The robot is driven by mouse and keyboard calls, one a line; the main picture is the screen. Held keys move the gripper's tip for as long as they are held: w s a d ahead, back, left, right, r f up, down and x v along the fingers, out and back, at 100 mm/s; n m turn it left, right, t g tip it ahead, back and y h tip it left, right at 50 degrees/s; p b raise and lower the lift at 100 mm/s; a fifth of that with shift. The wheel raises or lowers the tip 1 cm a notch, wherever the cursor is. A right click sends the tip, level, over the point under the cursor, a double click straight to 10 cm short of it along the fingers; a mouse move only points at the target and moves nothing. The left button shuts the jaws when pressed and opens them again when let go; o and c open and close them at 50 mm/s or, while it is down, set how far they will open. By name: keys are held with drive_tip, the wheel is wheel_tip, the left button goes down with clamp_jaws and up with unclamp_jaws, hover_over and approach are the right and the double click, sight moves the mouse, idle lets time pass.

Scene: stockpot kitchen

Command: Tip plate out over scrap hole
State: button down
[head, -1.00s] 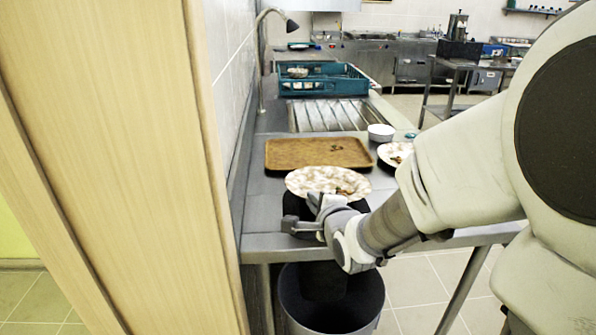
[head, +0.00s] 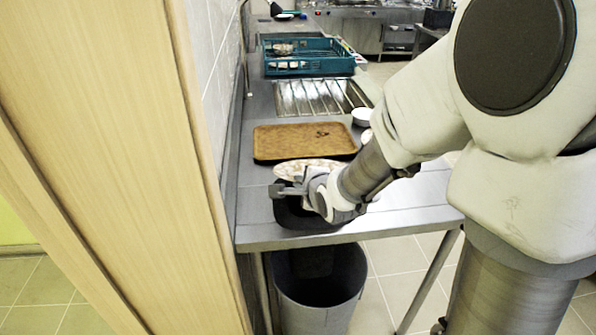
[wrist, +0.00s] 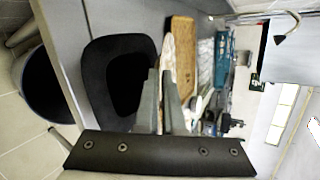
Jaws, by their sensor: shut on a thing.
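My gripper (head: 290,188) is shut on a pale, brown-mottled plate (head: 308,168) and holds it above the counter, near the black-rimmed scrap hole (head: 290,218). The plate's near part is hidden by my gripper in the head view. In the wrist view, the plate (wrist: 168,58) shows nearly edge-on beyond the fingers (wrist: 161,88), beside the scrap hole's wide black rim (wrist: 97,65). I cannot make out the scraps on the plate now. A waste bin (head: 320,298) stands on the floor below the hole; it also shows in the wrist view (wrist: 27,68).
A brown tray (head: 290,142) lies behind the plate. A white bowl (head: 361,116) and a mostly hidden second plate (head: 366,136) are right of it. A ribbed drainer (head: 318,97) and green crate (head: 305,57) lie farther back. A wooden panel (head: 95,130) stands close on the left.

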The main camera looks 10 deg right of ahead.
drive_tip(key=r+g+p, duration=0.2)
drive_tip(key=p, duration=0.4)
drive_tip(key=w+r+g+p, duration=0.1)
drive_tip(key=r+p, duration=0.2)
drive_tip(key=p, duration=0.4)
drive_tip(key=w+r+g+p, duration=0.1)
drive_tip(key=r+g+p, duration=0.1)
drive_tip(key=p, duration=0.5)
drive_tip(key=shift+r+m+g, duration=0.3)
drive_tip(key=shift+r, duration=0.05)
drive_tip(key=shift+w+r+g+p, duration=0.7)
drive_tip(key=shift+r+g+p, duration=0.3)
drive_tip(key=shift+g+p, duration=0.2)
drive_tip(key=shift+w+r+g+p, duration=0.7)
drive_tip(key=shift+r+g+p, duration=0.35)
drive_tip(key=shift+p, duration=0.25)
